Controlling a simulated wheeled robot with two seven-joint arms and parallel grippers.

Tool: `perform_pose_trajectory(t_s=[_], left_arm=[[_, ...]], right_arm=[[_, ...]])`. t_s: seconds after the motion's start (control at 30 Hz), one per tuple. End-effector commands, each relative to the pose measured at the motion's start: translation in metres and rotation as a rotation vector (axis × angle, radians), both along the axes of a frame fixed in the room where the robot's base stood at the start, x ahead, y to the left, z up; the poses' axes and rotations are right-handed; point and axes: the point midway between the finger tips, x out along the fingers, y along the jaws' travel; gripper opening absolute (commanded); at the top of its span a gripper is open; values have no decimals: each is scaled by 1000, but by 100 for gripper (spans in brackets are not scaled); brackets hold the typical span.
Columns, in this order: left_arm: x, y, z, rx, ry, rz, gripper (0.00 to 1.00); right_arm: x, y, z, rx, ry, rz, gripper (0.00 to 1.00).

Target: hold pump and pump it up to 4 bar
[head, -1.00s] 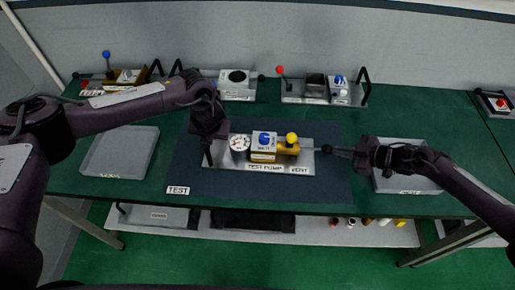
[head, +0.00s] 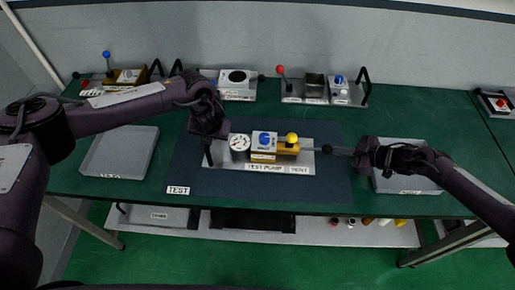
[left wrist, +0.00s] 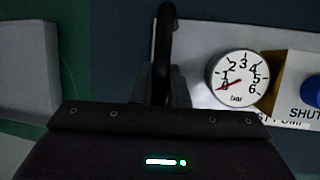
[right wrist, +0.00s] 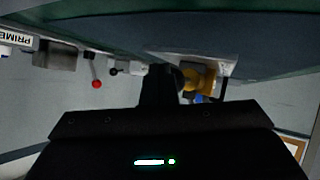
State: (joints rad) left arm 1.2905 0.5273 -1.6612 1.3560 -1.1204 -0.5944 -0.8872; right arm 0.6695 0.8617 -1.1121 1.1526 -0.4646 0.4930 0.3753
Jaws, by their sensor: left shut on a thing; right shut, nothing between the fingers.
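The test pump (head: 222,165) is a light plate on the dark mat with a yellow and grey pump body (head: 275,150). A round white gauge (head: 240,143) sits on its left part; in the left wrist view the gauge (left wrist: 238,78) has its red needle near 0. My left gripper (head: 208,152) is shut on the pump's black handle (left wrist: 165,40). A rod with a black knob (head: 327,149) sticks out to the right of the pump. My right gripper (head: 354,153) is shut and empty, just right of the knob, fingertips pointing toward it; I cannot tell whether they touch.
Grey trays stand left (head: 122,152) and right (head: 408,181), the right one partly under my right arm. Other devices with levers (head: 315,88) line the back of the green table (head: 400,110). A TEST label (head: 178,190) lies on the mat's front left. A shelf hangs below the table.

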Motion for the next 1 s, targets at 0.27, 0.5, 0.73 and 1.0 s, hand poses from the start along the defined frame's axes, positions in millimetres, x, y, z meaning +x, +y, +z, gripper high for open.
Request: perform_pose_trajectory(t_s=[0.27,0.5,0.73,1.0], left_arm=[[-4,-2,-5,-3,10,-6,0],[-4,-2,-5,-3,10,-6,0],[-4,-3,-4,-3,9,-6,0],[-4,-3,-4,-3,9,-6,0]], right_arm=[[1,3,1,5,-4,4,0],[1,3,1,5,-4,4,0],[1,9,2,7,-4,5,0],[1,18,1,6,-3,5,0]])
